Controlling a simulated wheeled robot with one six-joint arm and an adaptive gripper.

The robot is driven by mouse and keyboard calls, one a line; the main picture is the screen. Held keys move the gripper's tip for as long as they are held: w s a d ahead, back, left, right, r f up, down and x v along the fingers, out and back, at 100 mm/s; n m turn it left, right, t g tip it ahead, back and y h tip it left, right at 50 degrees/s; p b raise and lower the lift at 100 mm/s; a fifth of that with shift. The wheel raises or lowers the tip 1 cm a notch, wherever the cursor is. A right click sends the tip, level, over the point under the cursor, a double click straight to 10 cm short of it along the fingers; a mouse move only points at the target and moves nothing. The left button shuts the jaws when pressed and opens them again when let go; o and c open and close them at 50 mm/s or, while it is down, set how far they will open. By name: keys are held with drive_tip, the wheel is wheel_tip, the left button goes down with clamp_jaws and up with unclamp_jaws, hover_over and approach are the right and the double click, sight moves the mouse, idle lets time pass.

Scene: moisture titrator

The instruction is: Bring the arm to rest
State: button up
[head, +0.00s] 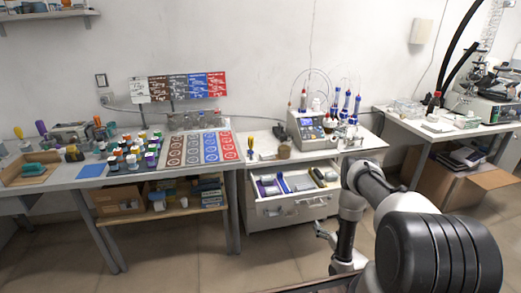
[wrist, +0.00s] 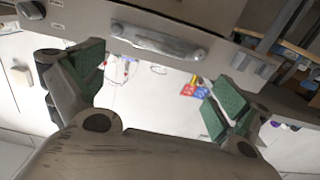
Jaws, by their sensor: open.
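My gripper (wrist: 152,86) shows in the wrist view with its two green-padded fingers spread wide apart. Nothing is between the pads. My arm (head: 365,185) reaches in from the lower right of the head view, bends, and hangs down in front of the drawer unit's right side. The wrist picture is turned over, with a drawer front and its metal handle (wrist: 158,42) along the top, beyond the fingers. I cannot tell the exact gap between fingers and drawer front.
The bench's top drawer (head: 290,185) stands pulled out with several items in it. The titrator (head: 312,128) stands on the bench above. Bottles (head: 133,155) and coloured mats (head: 210,147) fill the left bench. A cardboard box (head: 450,188) is under the right table. The floor in front is clear.

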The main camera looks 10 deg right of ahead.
drive_tip(key=s+f+g, duration=1.2)
drive_tip(key=f, duration=0.2)
drive_tip(key=s+r+m+g, duration=0.1)
drive_tip(key=s+r+g, duration=0.15)
drive_tip(key=r, duration=1.05)
drive_tip(key=s+a+r+g, duration=0.1)
drive_tip(key=s+r+g, duration=0.15)
drive_tip(key=r, duration=1.05)
drive_tip(key=s+r+m+g, duration=0.1)
drive_tip(key=s+r+g, duration=0.15)
drive_tip(key=r, duration=1.05)
drive_tip(key=s+a+r+t, duration=0.2)
drive_tip(key=s+a+r, duration=0.1)
drive_tip(key=r, duration=0.8)
drive_tip(key=s+a+r+n+t, duration=0.1)
drive_tip(key=s+a+r+t, duration=0.1)
drive_tip(key=s+r, duration=0.4)
drive_tip(key=s+a+r+t, duration=0.2)
drive_tip(key=s+a+r, duration=0.2)
drive_tip(key=r, duration=1.2)
drive_tip(key=shift+s+a+r+n+h, duration=0.2)
drive_tip(key=shift+s+n+h, duration=0.1)
drive_tip(key=shift+s, duration=0.3)
